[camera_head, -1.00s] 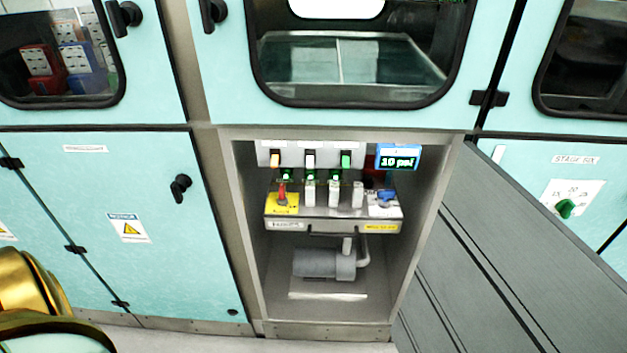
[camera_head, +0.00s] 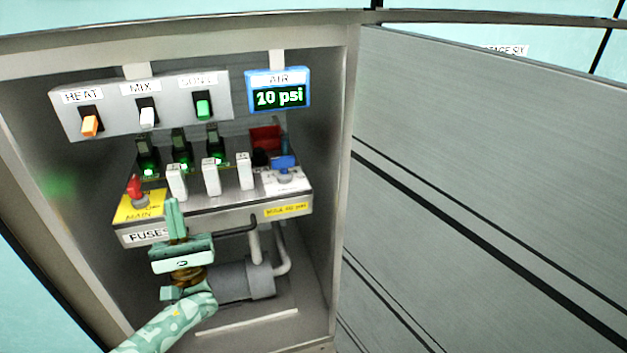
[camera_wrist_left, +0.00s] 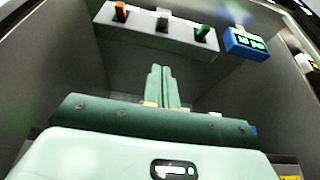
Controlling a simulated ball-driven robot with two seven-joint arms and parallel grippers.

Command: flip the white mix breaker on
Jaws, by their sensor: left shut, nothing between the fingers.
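The white mix breaker (camera_head: 147,117) is the middle switch on a grey panel (camera_head: 186,81), under a MIX label. Its white lever points downward; it also shows in the left wrist view (camera_wrist_left: 162,24). An orange heat breaker (camera_head: 89,122) is to its left and a green one (camera_head: 204,107) to its right. My left gripper (camera_head: 172,204) is shut and empty, fingers pointing up, in front of the fuse shelf and below the breaker panel. In the left wrist view its fingers (camera_wrist_left: 161,72) are together, below the breakers and apart from them. My right gripper is not in view.
A shelf holds white fuses (camera_head: 211,177), a red main switch (camera_head: 135,188) and a blue valve knob (camera_head: 285,163). A blue air display (camera_head: 278,92) reads 10 psi. A grey pump (camera_head: 240,282) sits below. The open grey door (camera_head: 480,190) stands at the right.

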